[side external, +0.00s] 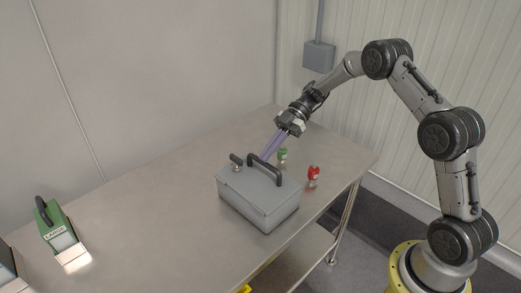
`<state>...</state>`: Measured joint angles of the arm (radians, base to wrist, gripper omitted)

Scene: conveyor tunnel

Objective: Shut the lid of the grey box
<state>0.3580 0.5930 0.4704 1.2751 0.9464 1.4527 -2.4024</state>
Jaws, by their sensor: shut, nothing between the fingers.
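The grey box (258,203) stands on the metal table, right of its middle. Its lid (262,185) lies flat across the top, with a dark arched handle and a small dark-topped knob on it. From this view I cannot tell whether the lid is fully seated. My gripper (267,155) reaches down from the upper right to just above the back of the lid, near the handle. Its long purplish fingers are shut and empty. Whether the fingertips touch the lid or handle is unclear.
A green, labelled, handled object (57,226) stands at the far left. The metal table (150,220) is clear between it and the box. A wall bounds the back.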

